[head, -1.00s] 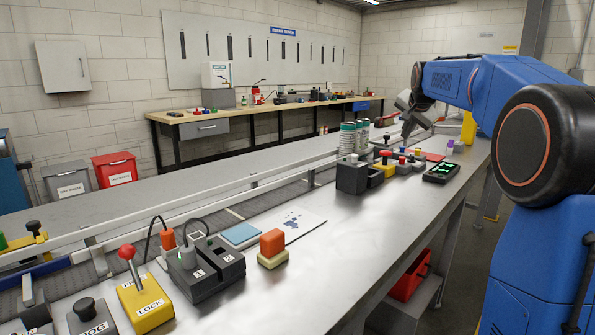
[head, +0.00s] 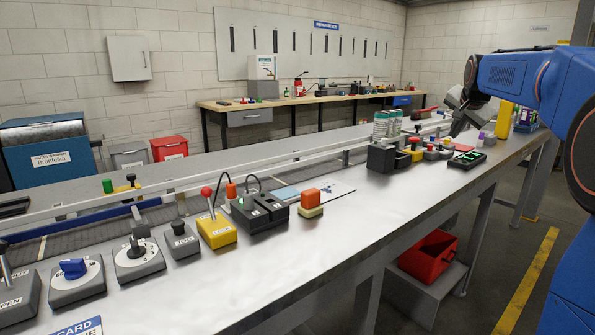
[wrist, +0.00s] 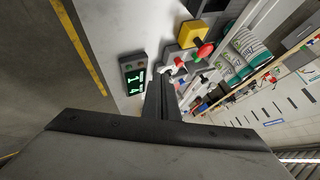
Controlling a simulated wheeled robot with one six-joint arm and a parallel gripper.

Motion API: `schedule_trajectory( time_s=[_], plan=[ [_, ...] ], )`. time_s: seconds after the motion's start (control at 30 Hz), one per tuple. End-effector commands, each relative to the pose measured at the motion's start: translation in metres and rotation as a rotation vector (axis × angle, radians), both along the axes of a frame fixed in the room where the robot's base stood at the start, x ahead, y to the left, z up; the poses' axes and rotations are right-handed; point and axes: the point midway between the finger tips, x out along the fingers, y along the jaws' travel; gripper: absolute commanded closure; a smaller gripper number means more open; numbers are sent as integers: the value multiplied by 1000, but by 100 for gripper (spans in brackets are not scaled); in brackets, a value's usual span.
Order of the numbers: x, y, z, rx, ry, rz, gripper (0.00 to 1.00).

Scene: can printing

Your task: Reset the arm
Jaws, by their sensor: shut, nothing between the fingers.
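My blue arm (head: 520,75) reaches in from the right in the head view. My gripper (head: 456,132) hangs at its far end, tilted down over the far part of the steel bench (head: 330,230). In the wrist view my gripper's dark fingers (wrist: 161,92) are together with nothing between them. Beside the fingers there are a black counter with green digits (wrist: 134,77) and a yellow block with a red knob (wrist: 193,36). The counter also shows in the head view (head: 467,159), to the right of several green-and-white cans (head: 387,124).
A yellow LOCK lever box (head: 217,231), a black two-slot unit (head: 259,216) and an orange-topped block (head: 310,203) stand on the near bench. A rail (head: 180,184) runs along its far side. A red bin (head: 430,258) sits below. The bench's middle front is clear.

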Motion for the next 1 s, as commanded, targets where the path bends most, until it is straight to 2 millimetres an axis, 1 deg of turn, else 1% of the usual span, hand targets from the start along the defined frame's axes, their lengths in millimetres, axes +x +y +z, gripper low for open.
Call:
schedule_trajectory(
  time_s=[0.27,0.37,0.47,0.53,0.57,0.67,0.7,0.77,0.8,0.87,0.9,0.97,1.0],
  plan=[
    [-30,23,-7,-26,33,53,100],
    [-45,33,-11,-39,48,79,100],
    [-64,46,-17,-55,67,112,100],
    [-80,57,-22,-69,82,140,100],
    [-89,62,-25,-76,91,154,100],
    [-123,82,-37,-103,122,213,100],
    [-138,91,-43,-116,135,238,100],
    [-160,102,-52,-133,157,276,100],
    [-176,110,-59,-145,170,302,100],
    [-198,121,-70,-163,189,342,100],
    [-213,128,-78,-174,202,368,100],
    [-236,138,-90,-192,221,407,100],
    [-251,144,-98,-204,234,435,100]
  ],
)
